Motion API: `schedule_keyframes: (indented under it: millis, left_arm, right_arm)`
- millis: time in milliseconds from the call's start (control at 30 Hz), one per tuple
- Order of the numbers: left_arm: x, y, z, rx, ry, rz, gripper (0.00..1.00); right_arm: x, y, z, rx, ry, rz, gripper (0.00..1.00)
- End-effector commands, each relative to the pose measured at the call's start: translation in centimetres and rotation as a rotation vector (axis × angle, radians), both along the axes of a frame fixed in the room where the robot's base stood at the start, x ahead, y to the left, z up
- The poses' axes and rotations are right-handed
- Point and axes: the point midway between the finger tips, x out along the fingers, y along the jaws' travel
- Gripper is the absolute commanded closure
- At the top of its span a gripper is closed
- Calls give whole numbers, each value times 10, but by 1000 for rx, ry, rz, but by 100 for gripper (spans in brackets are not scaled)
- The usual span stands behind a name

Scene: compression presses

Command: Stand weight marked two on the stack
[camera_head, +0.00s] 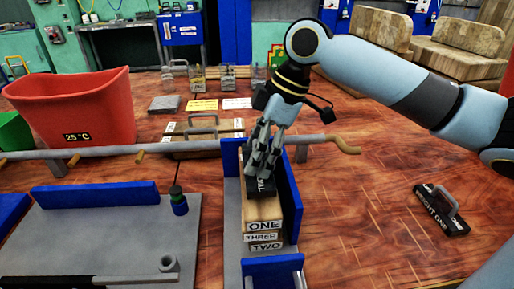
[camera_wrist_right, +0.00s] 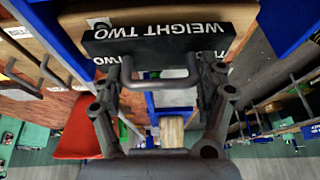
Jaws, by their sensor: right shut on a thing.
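The black weight marked two (camera_head: 262,188) is in my right gripper (camera_head: 264,165). In the right wrist view its label WEIGHT TWO (camera_wrist_right: 160,42) faces the camera, and my right gripper (camera_wrist_right: 163,88) is shut on its grey handle. The stack of wooden blocks stands in the blue and grey press; the top block reads ONE (camera_head: 264,226), with THREE (camera_head: 262,238) and TWO (camera_head: 266,247) below. The weight is over the rear part of the top block; I cannot tell whether it touches. My left gripper is out of view.
Weight one (camera_head: 440,212) lies on the wooden table at the right. Blue walls (camera_head: 291,190) flank the stack, and a grey bar with a wooden handle (camera_head: 342,146) runs behind it. A red bin (camera_head: 75,110) stands at the left. The table right of the press is mostly clear.

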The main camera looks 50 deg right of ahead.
Motion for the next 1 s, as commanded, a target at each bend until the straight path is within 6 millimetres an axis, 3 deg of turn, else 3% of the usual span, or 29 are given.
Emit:
schedule_keyframes:
  millis: [933,967,1000]
  left_arm:
    - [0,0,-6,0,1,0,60]
    - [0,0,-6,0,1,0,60]
    - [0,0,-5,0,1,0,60]
  right_arm:
    - [1,1,-10,1,-5,2,83]
    - [1,1,-10,1,-5,2,24]
    - [1,1,-10,0,-4,2,19]
